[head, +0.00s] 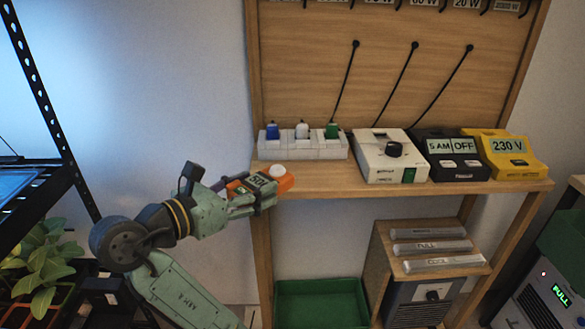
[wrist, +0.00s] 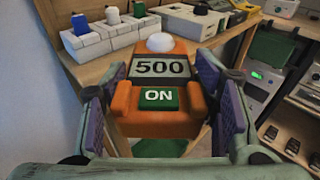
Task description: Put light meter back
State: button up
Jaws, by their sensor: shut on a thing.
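The light meter (wrist: 161,68) is orange with a white dome on top, a display reading 500 and a green ON button. It also shows in the head view (head: 279,177), partly hidden by the fingers. My gripper (head: 258,190) is shut on it, with one purple-padded finger on each side in the wrist view (wrist: 165,110). The gripper holds the meter at the left front edge of the wooden bench shelf (head: 330,180). I cannot tell whether the meter touches the shelf.
A white socket strip (head: 303,150) with blue, white and green plugs stands at the shelf's left. A white box (head: 390,156), a black timer (head: 452,156) and a yellow 230 V box (head: 503,155) fill the right. A green tray (head: 320,303) sits below. A black rack with plants (head: 45,262) is at left.

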jog(key=w+d+p, duration=0.1)
jog(key=w, duration=0.3)
jog(key=w+d+p, duration=0.1)
jog(key=w+d, duration=0.1)
jog(key=w, duration=0.3)
jog(key=w+d+f+p, duration=0.1)
jog(key=w+d, duration=0.1)
jog(key=w, duration=0.3)
jog(key=shift+f, duration=0.1)
jog(key=shift+w+f, duration=0.1)
jog(key=shift+w, duration=0.1)
notch_tip(320, 180, down, 4)
jog(key=shift+r+p, duration=0.25)
jog(key=shift+p, duration=0.35)
jog(key=o, duration=1.5)
jog(key=shift+c, duration=0.2)
jog(key=b+v, duration=0.3)
jog(key=v, duration=0.9)
jog(key=shift+f, duration=0.15)
